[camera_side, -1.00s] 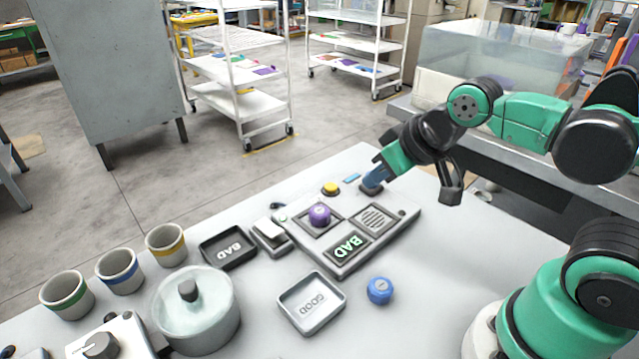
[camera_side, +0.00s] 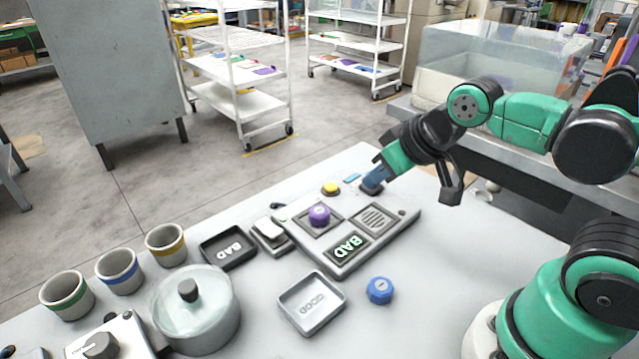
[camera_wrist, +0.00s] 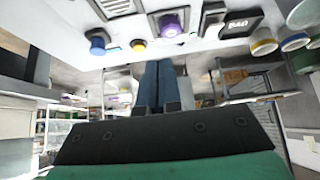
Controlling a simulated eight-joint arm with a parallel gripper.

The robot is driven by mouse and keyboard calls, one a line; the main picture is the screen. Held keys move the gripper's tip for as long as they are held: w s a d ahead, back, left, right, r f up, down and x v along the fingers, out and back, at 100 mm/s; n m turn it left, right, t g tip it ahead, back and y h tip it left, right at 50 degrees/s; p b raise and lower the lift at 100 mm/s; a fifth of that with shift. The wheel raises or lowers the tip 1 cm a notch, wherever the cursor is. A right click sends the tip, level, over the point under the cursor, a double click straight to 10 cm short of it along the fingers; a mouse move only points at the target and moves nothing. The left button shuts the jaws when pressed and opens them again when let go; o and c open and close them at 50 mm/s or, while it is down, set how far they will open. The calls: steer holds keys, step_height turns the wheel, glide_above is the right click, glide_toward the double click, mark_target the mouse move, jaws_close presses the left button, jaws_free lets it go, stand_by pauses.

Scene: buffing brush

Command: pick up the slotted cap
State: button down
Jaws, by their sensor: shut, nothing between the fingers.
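A purple cap (camera_side: 319,216) sits on a square plate of the grey panel (camera_side: 345,268); it also shows in the wrist view (camera_wrist: 170,25). A blue cap (camera_side: 379,291) with a pale mark on top stands on the table, in front of the panel. I cannot tell for certain which of these is the slotted cap. My gripper (camera_side: 371,185) is shut and empty at the panel's far right corner, away from both caps. Its blue fingers lie together in the wrist view (camera_wrist: 158,68).
A yellow button (camera_side: 331,189) is at the panel's back edge, close to my gripper. A BAD tray (camera_side: 228,263), a GOOD tray (camera_side: 335,313), a lidded pot (camera_side: 213,325) and several cups stand left of and in front of the panel. The front right table is clear.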

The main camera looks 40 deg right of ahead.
steer(key=c, duration=1.5)
jaws_free()
steer(key=o, duration=1.3)
steer(key=shift+c, duration=0.2)
steer(key=n+g, duration=0.2)
steer(key=g, duration=0.1)
glide_toward(320, 211)
steer(key=shift+w+d+f+n+g+y, duration=0.2)
steer(key=shift+w+f+n+g+y, duration=0.1)
steer(key=shift+w+f+n+g, duration=0.85)
steer(key=shift+w+f, duration=0.3)
steer(key=shift+f, duration=0.25)
steer(key=shift+w+a+f, duration=0.1)
steer(key=shift+w+f, duration=0.05)
steer(key=shift+f, duration=1.15)
steer(key=shift+w+a+f, duration=0.1)
steer(key=shift+w+f, duration=0.05)
steer(key=shift+f, duration=1.1)
